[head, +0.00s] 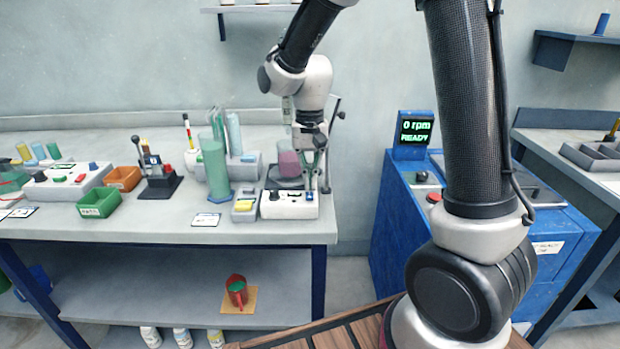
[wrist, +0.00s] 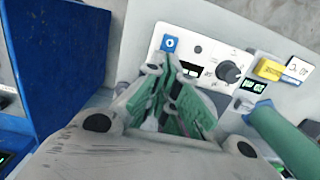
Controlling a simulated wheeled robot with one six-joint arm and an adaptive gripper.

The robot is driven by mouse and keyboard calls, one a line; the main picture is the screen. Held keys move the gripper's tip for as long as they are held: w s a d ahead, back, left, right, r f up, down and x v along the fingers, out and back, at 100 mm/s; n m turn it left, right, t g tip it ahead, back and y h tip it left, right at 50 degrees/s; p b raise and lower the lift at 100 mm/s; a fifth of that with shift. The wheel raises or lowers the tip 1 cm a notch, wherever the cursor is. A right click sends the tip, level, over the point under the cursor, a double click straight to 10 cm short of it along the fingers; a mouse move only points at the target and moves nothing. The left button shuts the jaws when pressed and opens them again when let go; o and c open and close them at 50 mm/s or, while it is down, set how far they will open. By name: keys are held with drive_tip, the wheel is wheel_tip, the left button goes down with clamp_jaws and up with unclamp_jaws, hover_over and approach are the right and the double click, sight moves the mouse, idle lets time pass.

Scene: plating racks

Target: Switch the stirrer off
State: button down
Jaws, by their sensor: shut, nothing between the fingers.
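The stirrer is a white box (head: 302,210) at the right end of the bench, with a dark plate and a pinkish beaker (head: 289,163) behind its front panel. In the wrist view its white panel (wrist: 203,33) carries a blue switch (wrist: 170,44) near one end, a black knob (wrist: 229,71) and a small lit display. My gripper (head: 318,187) points down over the right end of the stirrer. In the wrist view my gripper (wrist: 168,78) is shut and empty, its tips close to the blue switch. I cannot tell whether they touch it. The beaker is partly hidden by my gripper.
A grey box with a yellow block (head: 244,205) stands just left of the stirrer, with a tall green cylinder (head: 215,170) behind. A thin stand (head: 333,130) rises close by my gripper's right. A blue cabinet (head: 395,220) with a "0 rpm READY" screen (head: 415,130) stands right, across a gap.

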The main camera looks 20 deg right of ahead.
drive_tip(key=shift+r, duration=0.1)
wheel_tip(320, 180, up, 12)
drive_tip(key=shift+w, duration=0.45)
drive_tip(key=shift+d, duration=0.15)
